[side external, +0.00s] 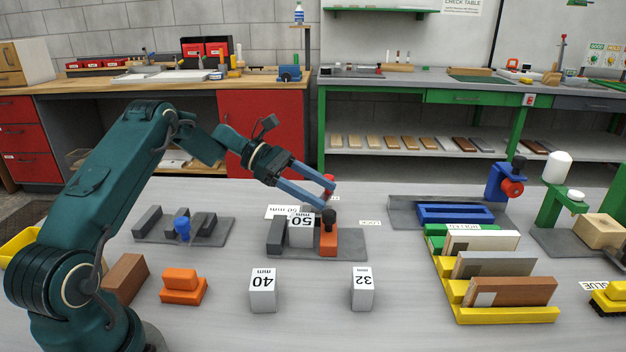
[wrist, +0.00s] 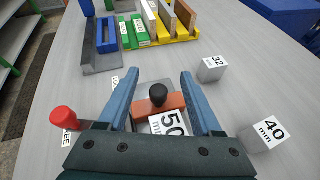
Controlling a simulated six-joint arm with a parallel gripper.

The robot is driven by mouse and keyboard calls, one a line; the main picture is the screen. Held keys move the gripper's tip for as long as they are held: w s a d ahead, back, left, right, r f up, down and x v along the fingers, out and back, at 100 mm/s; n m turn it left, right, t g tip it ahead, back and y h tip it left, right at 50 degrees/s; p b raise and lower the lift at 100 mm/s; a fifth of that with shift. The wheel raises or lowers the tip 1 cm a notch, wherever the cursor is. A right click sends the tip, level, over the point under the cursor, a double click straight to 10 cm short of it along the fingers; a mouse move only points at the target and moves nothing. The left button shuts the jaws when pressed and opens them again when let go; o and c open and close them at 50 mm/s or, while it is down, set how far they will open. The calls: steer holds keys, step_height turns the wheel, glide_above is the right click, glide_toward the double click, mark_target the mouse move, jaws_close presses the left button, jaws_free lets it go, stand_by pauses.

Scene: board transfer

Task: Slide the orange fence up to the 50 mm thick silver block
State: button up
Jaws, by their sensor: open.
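The silver block labelled 50 mm (side external: 301,238) sits on a grey base plate (side external: 352,246), beside a dark grey stop (side external: 276,236). The orange fence (side external: 328,240) with a black knob (side external: 329,216) stands on the block's right side. They look close together; I cannot tell whether they touch. My gripper (side external: 331,196) is open above the fence. In the wrist view the fence (wrist: 172,101) and its black knob (wrist: 159,92) show between my two spread blue fingers (wrist: 158,76). My gripper's body hides part of the block (wrist: 167,125).
A red knob (wrist: 62,118) stands by a FREE label, left of my gripper in the wrist view. Blocks marked 40 mm (side external: 262,290) and 32 mm (side external: 362,288) stand in front. A yellow rack (side external: 505,315) with boards is at right; a blue-knobbed fixture (side external: 183,229) at left.

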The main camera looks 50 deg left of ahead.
mark_target(330, 212)
steer(key=f, duration=0.1)
steer(key=a+f, duration=0.1)
steer(key=f+n, duration=0.1)
steer(key=shift+s+a, duration=0.2)
steer(key=shift+s, duration=0.15)
steer(key=shift+w+f, duration=0.1)
steer(key=shift+f, duration=0.05)
steer(key=shift+x, duration=2.25)
jaws_close()
